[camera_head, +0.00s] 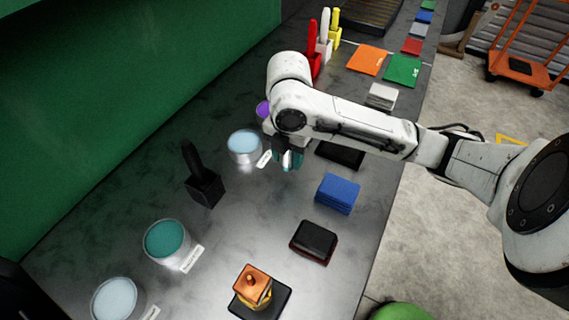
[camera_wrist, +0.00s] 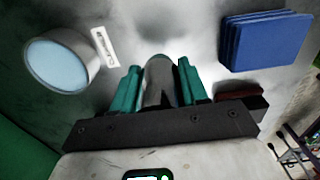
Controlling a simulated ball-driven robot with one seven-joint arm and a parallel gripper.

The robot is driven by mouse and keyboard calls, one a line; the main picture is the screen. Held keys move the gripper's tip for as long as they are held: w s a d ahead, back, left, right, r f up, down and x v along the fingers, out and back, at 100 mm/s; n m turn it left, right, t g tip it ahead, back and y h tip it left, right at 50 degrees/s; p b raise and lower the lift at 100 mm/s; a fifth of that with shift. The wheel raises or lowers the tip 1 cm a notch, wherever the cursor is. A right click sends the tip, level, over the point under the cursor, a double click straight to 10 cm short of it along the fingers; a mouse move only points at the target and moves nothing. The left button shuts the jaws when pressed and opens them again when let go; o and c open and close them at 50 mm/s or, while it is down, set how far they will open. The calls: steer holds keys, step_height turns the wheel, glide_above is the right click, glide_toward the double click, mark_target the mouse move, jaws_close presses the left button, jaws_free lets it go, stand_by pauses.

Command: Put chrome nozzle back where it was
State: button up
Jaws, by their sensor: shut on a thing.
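My gripper (camera_head: 291,158) is over the middle of the dark metal table, between a cup of light blue liquid and a stack of blue pads. In the wrist view its teal fingers (camera_wrist: 160,88) are shut on the chrome nozzle (camera_wrist: 160,80), a smooth grey, rounded piece that points away from the palm. In the head view only a small shiny bit of the nozzle shows between the fingers. I cannot tell whether the nozzle touches the table. No spot for it is clearly marked in these views.
The light blue cup (camera_head: 243,146) with a white label stands just left of my gripper. A black block with an upright handle (camera_head: 204,187), a teal cup (camera_head: 167,240), blue pads (camera_head: 338,193) and a black-and-red block (camera_head: 314,241) stand nearby. Bare table lies between them.

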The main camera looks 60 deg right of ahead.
mark_target(285, 165)
steer(key=shift+w+f, duration=0.3)
steer(key=shift+f, duration=0.05)
steer(key=shift+w+f, duration=0.1)
steer(key=shift+f, duration=1.6)
steer(key=shift+f, duration=0.1)
steer(key=shift+f, duration=0.15)
steer(key=o, duration=1.1)
steer(key=shift+c, duration=0.2)
steer(key=shift+r, duration=0.2)
step_height(285, 165, up, 12)
steer(key=shift+r+p, duration=0.1)
steer(key=shift+p, duration=0.4)
